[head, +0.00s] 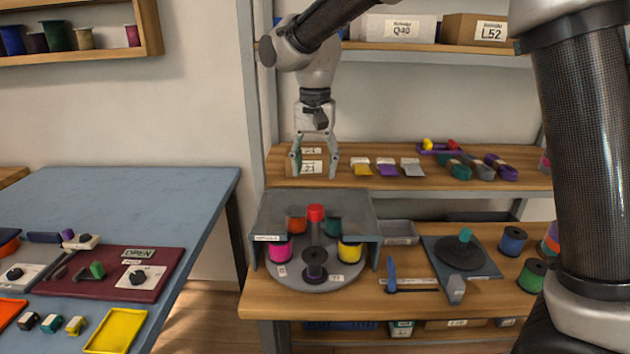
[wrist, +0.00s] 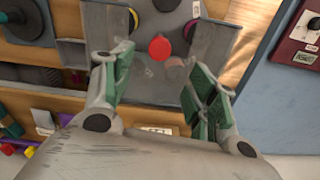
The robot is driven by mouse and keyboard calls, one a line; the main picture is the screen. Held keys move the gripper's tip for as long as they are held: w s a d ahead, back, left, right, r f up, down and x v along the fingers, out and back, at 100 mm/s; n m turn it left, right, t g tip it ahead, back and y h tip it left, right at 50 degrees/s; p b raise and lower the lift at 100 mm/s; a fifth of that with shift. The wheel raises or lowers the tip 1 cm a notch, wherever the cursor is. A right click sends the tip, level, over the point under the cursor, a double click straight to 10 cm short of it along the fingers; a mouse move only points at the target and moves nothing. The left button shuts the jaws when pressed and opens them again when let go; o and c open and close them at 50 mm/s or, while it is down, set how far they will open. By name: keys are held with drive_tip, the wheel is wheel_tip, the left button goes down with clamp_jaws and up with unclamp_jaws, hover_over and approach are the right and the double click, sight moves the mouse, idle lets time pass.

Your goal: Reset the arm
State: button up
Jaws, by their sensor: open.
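My gripper (head: 315,165) hangs pointing down in the head view, above the grey braiding stand (head: 310,208) and in front of the middle shelf. Its two fingers are spread apart with nothing between them. The wrist view shows the same open fingers (wrist: 163,95) with green pads. Beyond them is the red-topped post (wrist: 160,47) of the stand, which also shows in the head view (head: 316,213). Pink (head: 279,249), yellow (head: 350,250) and black (head: 315,263) spools stand on the round grey plate (head: 316,285) under the stand's cover.
A wooden shelf unit (head: 400,182) holds cord bundles (head: 480,168) and boxes. Its lower board carries a dark turntable (head: 459,253), a blue-handled tool (head: 391,275) and loose spools (head: 532,274). A blue table (head: 190,200) with a maroon panel (head: 120,278) stands left, its far part clear.

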drive_tip(key=shift+r, duration=0.25)
drive_tip(key=s+d+r+t, duration=0.1)
drive_tip(key=s+d, duration=0.7)
drive_tip(key=d, duration=0.3)
drive_tip(key=s+d+r+n+t, duration=0.1)
drive_tip(key=s+d+t, duration=0.1)
drive_tip(key=s+d, duration=0.6)
drive_tip(key=s+d+r+n+t, duration=0.1)
drive_tip(key=s+d, duration=0.6)
drive_tip(key=d, duration=0.9)
drive_tip(key=shift+s+r, duration=0.4)
drive_tip(key=shift+r, duration=0.1)
